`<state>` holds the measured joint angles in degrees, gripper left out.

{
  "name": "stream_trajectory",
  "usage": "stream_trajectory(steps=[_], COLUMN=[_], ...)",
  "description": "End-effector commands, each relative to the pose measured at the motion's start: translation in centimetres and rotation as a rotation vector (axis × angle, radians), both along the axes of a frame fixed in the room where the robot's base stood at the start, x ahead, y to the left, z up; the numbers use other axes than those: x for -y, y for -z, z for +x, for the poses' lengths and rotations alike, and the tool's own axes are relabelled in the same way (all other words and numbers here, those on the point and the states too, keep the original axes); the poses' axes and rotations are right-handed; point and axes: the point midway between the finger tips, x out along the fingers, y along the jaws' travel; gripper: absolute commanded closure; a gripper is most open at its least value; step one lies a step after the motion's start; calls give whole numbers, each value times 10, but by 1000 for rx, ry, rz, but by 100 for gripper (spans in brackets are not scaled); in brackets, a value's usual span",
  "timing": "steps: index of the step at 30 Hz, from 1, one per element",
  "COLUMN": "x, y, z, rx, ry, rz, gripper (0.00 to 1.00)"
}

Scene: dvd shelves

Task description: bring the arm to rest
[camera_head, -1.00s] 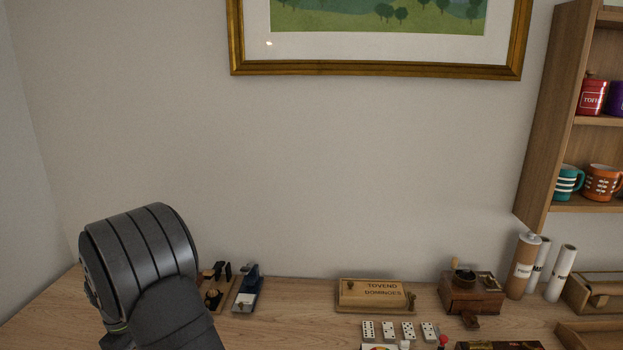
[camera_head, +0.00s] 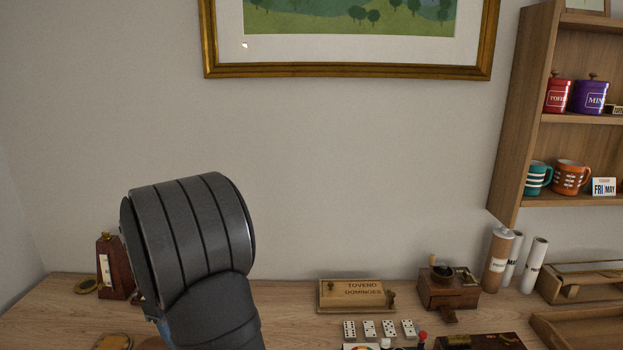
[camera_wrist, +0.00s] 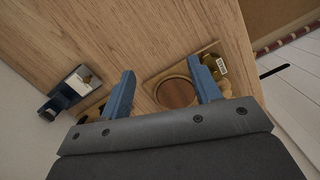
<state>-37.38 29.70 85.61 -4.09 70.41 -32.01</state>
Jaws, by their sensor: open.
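The wooden desk (camera_wrist: 130,40) fills much of the wrist view. A wooden board with a round dark disc (camera_wrist: 175,92) lies under and beside the right finger. Brass pieces stand at its right end. A small blue and black device (camera_wrist: 68,90) lies left of the left finger.
A domino box (camera_head: 356,295), several dominoes (camera_head: 369,328), a wooden grinder (camera_head: 447,292) and paper tubes (camera_head: 497,258) stand to the right. A metronome (camera_head: 112,266) stands at the left. A wall shelf (camera_head: 527,100) holds mugs and tins. The desk's edge shows in the wrist view.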

Motion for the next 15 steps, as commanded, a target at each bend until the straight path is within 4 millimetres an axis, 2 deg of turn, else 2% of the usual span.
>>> stream_trajectory(steps=[3, 15], x=[20, 87], y=[7, 26], z=[15, 53], rx=[0, 1], ry=[92, 390], rz=[1, 5], gripper=[43, 43])
